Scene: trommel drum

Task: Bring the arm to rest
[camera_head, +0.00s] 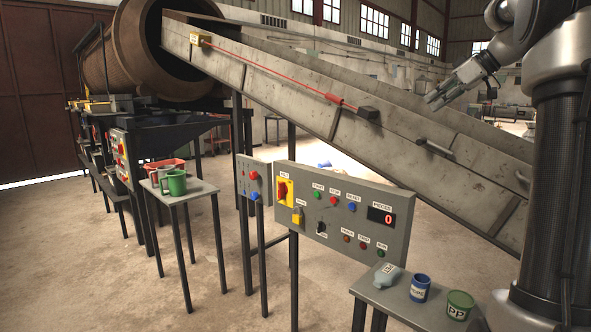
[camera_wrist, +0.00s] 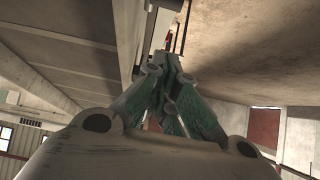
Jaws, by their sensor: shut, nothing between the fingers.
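My gripper (camera_head: 436,100) is at the upper right in the head view, at the end of my raised arm. It appears in front of the grey conveyor's upper side, and I cannot tell how far apart they are. In the wrist view my gripper (camera_wrist: 166,75) shows its green-sided fingers brought together, with nothing between them. My arm's dark column stands at the right edge of the head view.
A sloping conveyor (camera_head: 270,85) runs up to the rusty drum (camera_head: 125,50). A control panel (camera_head: 345,215) reads 0. A small table (camera_head: 400,300) holds a bottle (camera_head: 387,275), blue cup (camera_head: 420,288) and green cup (camera_head: 459,305). A green mug (camera_head: 173,183) stands on another table.

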